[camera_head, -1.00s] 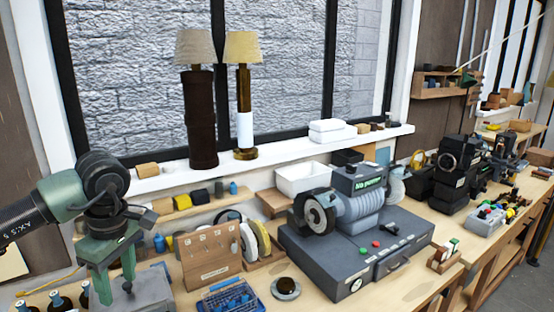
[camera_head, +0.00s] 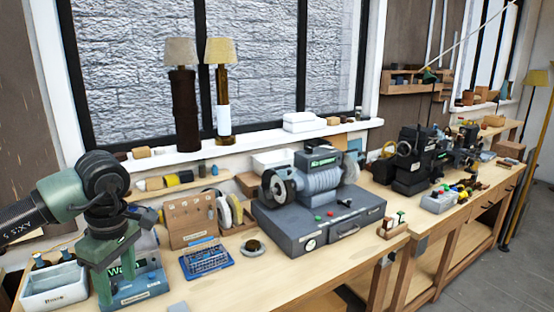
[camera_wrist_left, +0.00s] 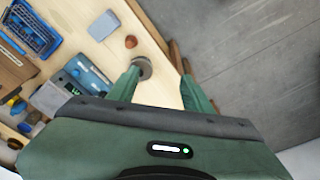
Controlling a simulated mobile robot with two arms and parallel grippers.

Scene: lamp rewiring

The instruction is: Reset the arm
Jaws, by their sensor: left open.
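My left arm comes in from the left in the head view. Its green left gripper (camera_head: 115,280) points down over the left end of the workbench (camera_head: 290,272). In the left wrist view the two fingers of this gripper (camera_wrist_left: 161,72) stand apart with nothing held between them. Below them lie the pale bench top, its front edge and grey floor. A small round grey object (camera_wrist_left: 142,68) shows beside the left fingertip; I cannot tell whether they touch. My right gripper is not in view.
A grey machine with a grinding wheel (camera_head: 322,235) stands mid-bench. A blue basket (camera_head: 207,260), a wooden pegboard box (camera_head: 190,220) and a white bin (camera_head: 55,287) are near my gripper. Two lamps (camera_head: 182,110) (camera_head: 222,105) stand on the sill. Grey floor (camera_head: 470,270) is open at right.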

